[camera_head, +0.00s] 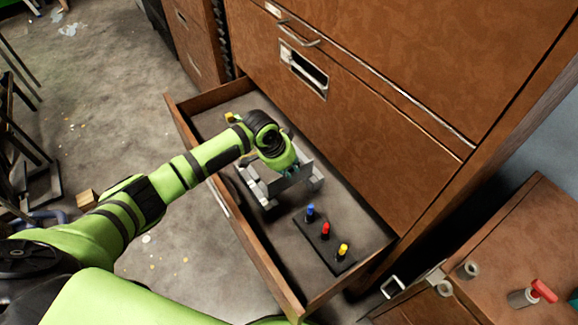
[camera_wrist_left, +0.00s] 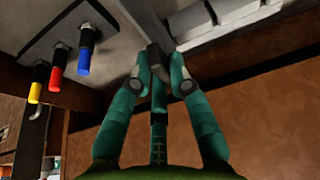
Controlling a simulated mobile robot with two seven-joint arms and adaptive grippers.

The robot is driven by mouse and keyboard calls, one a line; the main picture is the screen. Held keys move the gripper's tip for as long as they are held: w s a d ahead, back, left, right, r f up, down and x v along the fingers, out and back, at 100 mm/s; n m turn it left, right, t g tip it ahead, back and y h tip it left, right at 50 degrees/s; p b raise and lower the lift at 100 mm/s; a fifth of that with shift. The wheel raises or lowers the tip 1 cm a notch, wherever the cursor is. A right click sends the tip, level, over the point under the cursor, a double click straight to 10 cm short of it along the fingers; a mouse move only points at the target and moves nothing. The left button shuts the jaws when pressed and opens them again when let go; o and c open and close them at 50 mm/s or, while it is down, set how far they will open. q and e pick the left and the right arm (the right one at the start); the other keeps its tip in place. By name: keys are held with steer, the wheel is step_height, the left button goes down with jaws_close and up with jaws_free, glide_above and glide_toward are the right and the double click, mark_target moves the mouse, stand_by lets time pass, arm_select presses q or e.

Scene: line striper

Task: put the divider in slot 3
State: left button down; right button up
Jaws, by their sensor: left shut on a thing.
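The grey slotted rack (camera_head: 268,190) sits in the open wooden drawer, and part of it shows light grey in the wrist view (camera_wrist_left: 215,22). My left gripper (camera_head: 290,172) reaches down over the rack. In the wrist view its teal fingers (camera_wrist_left: 158,78) are shut on a small dark grey piece (camera_wrist_left: 155,56), which appears to be part of the divider. The divider's lower part and its exact fit to the slots are hidden. I cannot tell which slot is slot 3. My right gripper is not in view.
A dark board with blue (camera_head: 310,210), red (camera_head: 325,231) and yellow (camera_head: 343,250) pegs lies in the drawer (camera_head: 250,246) beside the rack. The tall wooden cabinet (camera_head: 370,130) stands behind. A low cabinet with a red-handled item (camera_head: 542,290) is at right.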

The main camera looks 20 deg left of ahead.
arm_select(q)
steer(key=shift+f+b, duration=0.7)
steer(key=shift+f, duration=1.1)
stand_by(0.6)
steer(key=shift+f+b, duration=0.5)
steer(key=shift+f, duration=0.4)
steer(key=c, duration=0.8)
jaws_free()
steer(key=p+v, duration=0.7)
steer(key=p, duration=0.2)
stand_by(0.3)
stand_by(0.8)
